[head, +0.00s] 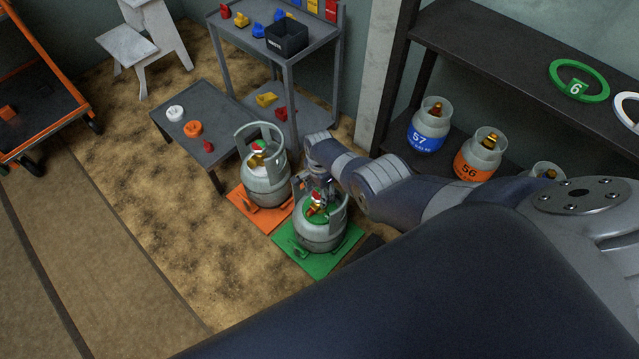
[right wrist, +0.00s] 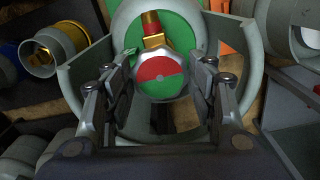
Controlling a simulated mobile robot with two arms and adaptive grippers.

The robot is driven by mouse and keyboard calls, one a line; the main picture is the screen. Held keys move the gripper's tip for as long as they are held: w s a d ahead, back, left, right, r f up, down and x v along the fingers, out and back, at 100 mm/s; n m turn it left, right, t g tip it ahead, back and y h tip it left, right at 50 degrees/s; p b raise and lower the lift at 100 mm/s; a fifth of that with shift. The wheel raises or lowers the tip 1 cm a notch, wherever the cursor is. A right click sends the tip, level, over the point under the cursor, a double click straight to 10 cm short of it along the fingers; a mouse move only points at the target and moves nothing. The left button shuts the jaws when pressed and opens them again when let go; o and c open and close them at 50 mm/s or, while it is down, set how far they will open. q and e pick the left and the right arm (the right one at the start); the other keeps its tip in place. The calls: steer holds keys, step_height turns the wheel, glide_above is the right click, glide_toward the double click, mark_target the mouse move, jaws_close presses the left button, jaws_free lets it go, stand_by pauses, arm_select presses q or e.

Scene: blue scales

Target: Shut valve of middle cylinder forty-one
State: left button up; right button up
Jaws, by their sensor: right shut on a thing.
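A grey gas cylinder (head: 318,237) stands upright on a green scale plate (head: 317,264). Its collar surrounds a green top and a brass valve. The valve's knob (right wrist: 162,77) is faceted, with a red and green face; red is mostly on the upper left and green on the lower right. My right gripper (head: 315,191) reaches into the collar from above and is shut on the knob, one finger on each side in the right wrist view (right wrist: 162,88). No number is legible on this cylinder. My left gripper is out of view.
A second grey cylinder (head: 266,186) stands close by on an orange scale plate (head: 247,213). A low table (head: 218,150) with coloured rings is behind it. A dark shelf (head: 500,62) holds cylinders marked 57 and 56. Open floor lies to the left.

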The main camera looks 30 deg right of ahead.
stand_by(0.3)
steer(key=o, duration=1)
steer(key=shift+o, duration=0.2)
steer(key=shift+w+r, duration=0.15)
steer(key=shift+r, duration=1.35)
step_height(320, 180, up, 9)
